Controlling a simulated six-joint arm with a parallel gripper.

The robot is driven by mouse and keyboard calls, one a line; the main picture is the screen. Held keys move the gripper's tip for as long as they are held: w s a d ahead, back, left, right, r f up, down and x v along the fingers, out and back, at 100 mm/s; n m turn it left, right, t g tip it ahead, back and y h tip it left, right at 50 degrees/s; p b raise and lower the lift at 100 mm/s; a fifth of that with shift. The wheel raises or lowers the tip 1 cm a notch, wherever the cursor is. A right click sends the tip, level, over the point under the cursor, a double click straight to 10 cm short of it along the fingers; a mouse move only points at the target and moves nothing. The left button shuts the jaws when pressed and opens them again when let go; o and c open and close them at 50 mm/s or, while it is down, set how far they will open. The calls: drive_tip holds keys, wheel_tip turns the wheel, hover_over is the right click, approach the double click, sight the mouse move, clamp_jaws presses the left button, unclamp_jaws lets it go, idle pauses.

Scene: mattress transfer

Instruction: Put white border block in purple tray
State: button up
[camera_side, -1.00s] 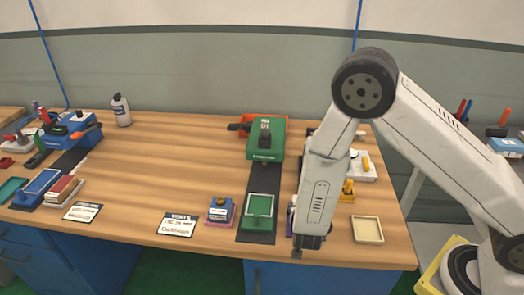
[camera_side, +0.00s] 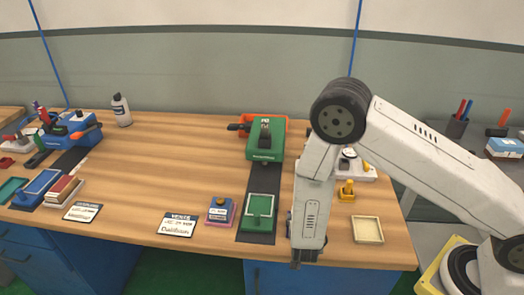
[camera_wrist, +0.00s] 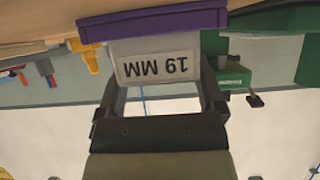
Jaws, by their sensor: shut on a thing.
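My gripper (camera_wrist: 160,100) is shut on a pale block with a white border and a "19 MM" label (camera_wrist: 157,67), which shows upside down between the fingers in the wrist view. The purple tray (camera_wrist: 150,25) appears in that view as a long purple edge right against the block's far end. I cannot tell whether the block touches it or is inside it. In the side view my gripper (camera_side: 297,262) points down near the table's front edge, right of the green tray. There my arm hides the block and the purple tray.
A green tray (camera_side: 247,228) lies on a dark strip in front of a green machine (camera_side: 265,140). A shallow cream tray (camera_side: 367,230) and a yellow piece (camera_side: 346,191) are right of my arm. A small pink-and-blue block (camera_side: 220,211) is left of the green tray.

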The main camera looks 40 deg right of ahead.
drive_tip(key=shift+f, duration=0.1)
drive_tip(key=o, duration=1)
drive_tip(key=shift+s+a+r, duration=0.25)
drive_tip(key=shift+a+r, duration=0.05)
drive_tip(key=shift+a, duration=0.05)
drive_tip(key=shift+v, duration=5.6)
